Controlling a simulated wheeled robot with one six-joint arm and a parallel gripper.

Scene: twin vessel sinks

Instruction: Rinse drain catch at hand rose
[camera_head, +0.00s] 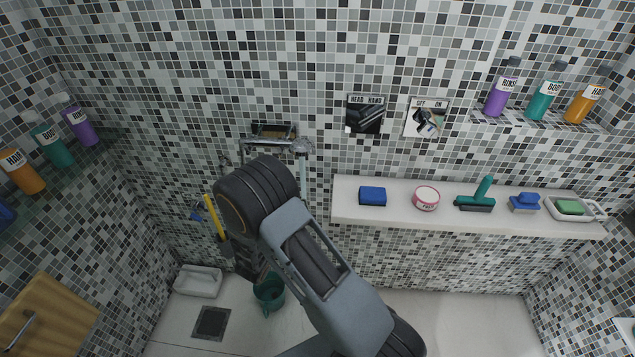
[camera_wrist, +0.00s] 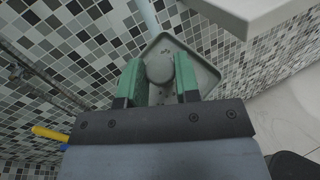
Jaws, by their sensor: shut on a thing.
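In the wrist view my gripper (camera_wrist: 160,72) has its green fingers shut on a round grey knob (camera_wrist: 160,68). The knob appears to belong to the drain catch (camera_wrist: 205,76), a grey-green square tray with a raised rim and small dark specks. Fingers hide part of it. The catch appears held clear of the floor, in front of the tiled wall. In the head view my arm hides the catch and fingertips. A round grey head (camera_head: 302,146), probably the hand rose, sits atop a pale pole. HEAD/HAND (camera_head: 366,114) and OFF/ON (camera_head: 427,118) control plates are on the wall; their settings are unclear.
A dark square drain (camera_head: 212,322) and a white tray (camera_head: 198,281) are on the floor at left. A teal bucket (camera_head: 268,292) stands by my arm. A yellow-handled tool (camera_head: 214,216) is at the wall. The white ledge (camera_head: 400,216) at right holds several items.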

